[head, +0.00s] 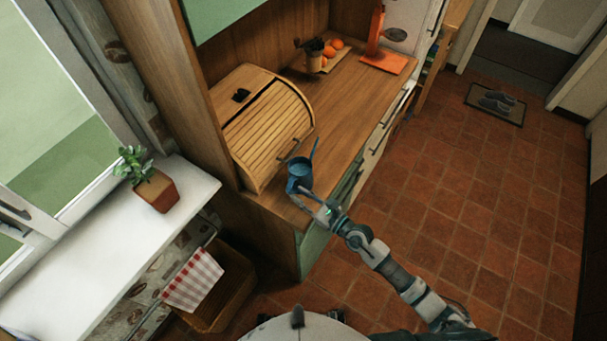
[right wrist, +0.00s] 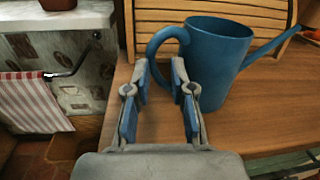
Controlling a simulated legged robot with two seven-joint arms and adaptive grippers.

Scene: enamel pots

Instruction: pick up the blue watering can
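The blue watering can (head: 300,177) stands upright on the wooden counter, in front of the roll-top bread box. In the right wrist view the can (right wrist: 217,60) shows its loop handle on the left and its spout to the right. My right gripper (head: 304,199) is at the can's near side. In the right wrist view its fingers (right wrist: 160,75) are apart, with the handle's curve between or just beyond the tips. I cannot tell whether they touch it. My left gripper is not in view.
The bread box (head: 262,128) stands close behind the can. Oranges (head: 333,46) and an orange stand (head: 385,50) are farther back. A potted plant (head: 156,191) sits on the white sill, above a checked towel (head: 194,281). The counter right of the can is clear.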

